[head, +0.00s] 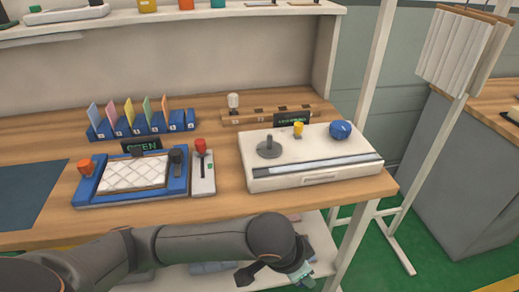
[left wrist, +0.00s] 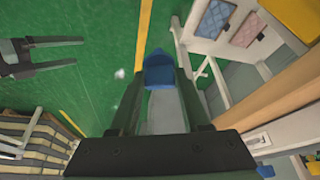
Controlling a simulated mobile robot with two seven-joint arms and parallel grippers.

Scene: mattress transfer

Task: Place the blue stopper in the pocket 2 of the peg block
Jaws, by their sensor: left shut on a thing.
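My left gripper (left wrist: 159,88) is shut on the blue stopper (left wrist: 158,72), which has a blue end and a pale grey body between the fingers in the left wrist view. In the head view my left gripper (head: 283,270) is low in front of the table edge; the stopper is hard to make out there. The wooden peg block (head: 260,118) lies at the back of the table, with several dark pockets. A white-topped peg (head: 233,101) stands at its left end. The pocket labels are too small to read. My right gripper (left wrist: 45,58) appears open and empty in the left wrist view.
A white machine (head: 312,178) with a blue knob (head: 341,130) and a yellow knob (head: 298,128) stands in front of the peg block. A blue tray (head: 90,190) and a card rack (head: 145,123) are to the left. A shelf hangs above.

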